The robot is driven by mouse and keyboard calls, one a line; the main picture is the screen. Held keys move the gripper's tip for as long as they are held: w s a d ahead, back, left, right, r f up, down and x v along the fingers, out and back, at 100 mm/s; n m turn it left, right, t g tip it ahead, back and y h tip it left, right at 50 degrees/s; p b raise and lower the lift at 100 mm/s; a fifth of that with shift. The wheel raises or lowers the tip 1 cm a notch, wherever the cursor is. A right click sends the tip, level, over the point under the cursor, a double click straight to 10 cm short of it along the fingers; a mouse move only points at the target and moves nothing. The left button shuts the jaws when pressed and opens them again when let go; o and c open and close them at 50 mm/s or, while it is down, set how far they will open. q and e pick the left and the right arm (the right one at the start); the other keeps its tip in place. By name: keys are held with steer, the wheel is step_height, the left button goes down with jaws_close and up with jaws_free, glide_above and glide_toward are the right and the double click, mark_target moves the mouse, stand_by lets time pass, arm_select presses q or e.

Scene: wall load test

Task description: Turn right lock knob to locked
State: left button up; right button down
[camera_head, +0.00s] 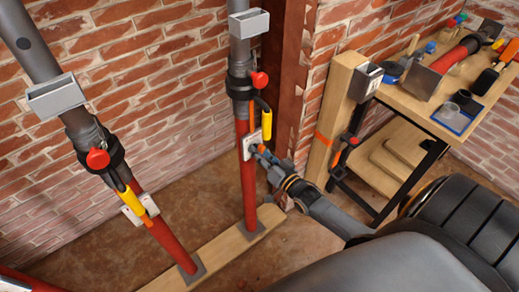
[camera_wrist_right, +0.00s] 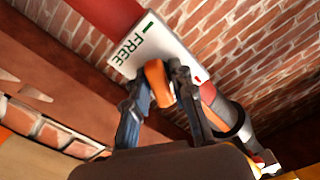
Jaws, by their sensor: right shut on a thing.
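The right lock is a small white plate (camera_head: 249,140) on the red lower part of the right prop (camera_head: 248,185). In the right wrist view the plate (camera_wrist_right: 150,45) shows the word FREE beside a green mark, and a small red mark near its other end. An orange knob (camera_wrist_right: 155,82) stands out from the plate. My right gripper (camera_head: 259,150) reaches it from the lower right in the head view. In the wrist view its fingers (camera_wrist_right: 158,90) are on either side of the knob, shut on it. The knob's exact pointing is partly hidden. My left gripper is not in view.
A yellow handle (camera_head: 266,122) and red ball (camera_head: 260,80) sit just above the lock. A similar left prop (camera_head: 168,245) stands apart. Both stand on a wooden plank (camera_head: 215,250). A wooden workbench (camera_head: 415,100) with tools is at the right; a brick wall is behind.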

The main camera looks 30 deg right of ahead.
steer(key=n+p, duration=0.1)
steer(key=n, duration=0.4)
steer(key=shift+n, duration=0.3)
stand_by(0.4)
steer(key=c, duration=1.3)
jaws_free()
steer(key=s, duration=0.8)
steer(key=s+d, duration=0.1)
steer(key=s, duration=0.3)
